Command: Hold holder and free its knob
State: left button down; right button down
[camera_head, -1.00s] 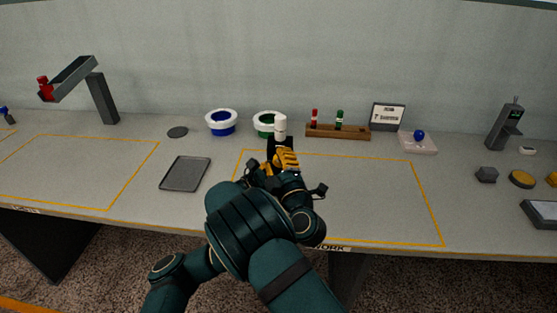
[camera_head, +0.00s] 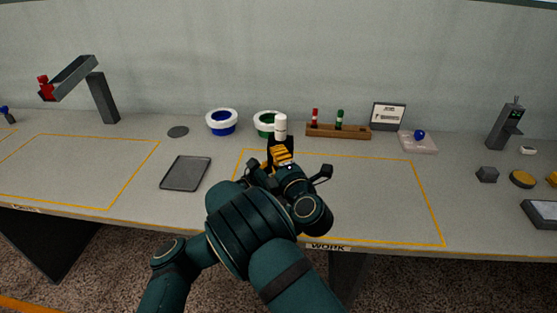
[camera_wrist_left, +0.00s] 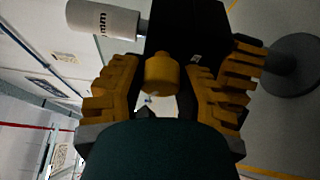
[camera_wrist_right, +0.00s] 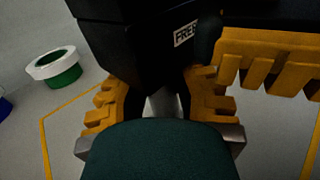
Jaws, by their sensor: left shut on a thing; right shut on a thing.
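The holder (camera_head: 271,149) is a black block with a white spool (camera_head: 280,125) rising upright from it, in the work area. The left wrist view shows its black body (camera_wrist_left: 188,30) and the spool (camera_wrist_left: 103,19) close up. My left gripper (camera_head: 284,157) is shut on the round yellow knob (camera_wrist_left: 161,74), which sits between its fingers against the holder. My right gripper (camera_wrist_right: 160,92) is shut on the holder, whose dark body (camera_wrist_right: 135,40) carries a label reading "FREE". The yellow fingers of the left gripper show beside it at upper right. In the head view my arms hide the holder's lower part.
A blue-lined white ring pot (camera_head: 222,123) and a green-lined one (camera_head: 266,124) stand behind. A wooden rack (camera_head: 338,132) holds a red and a green piece. A grey tray (camera_head: 186,173) lies left. The work area right of the arms is clear.

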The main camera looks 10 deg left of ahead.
dwell(0.3)
pick_arm(q)
jog(key=c, duration=0.6)
grip_release()
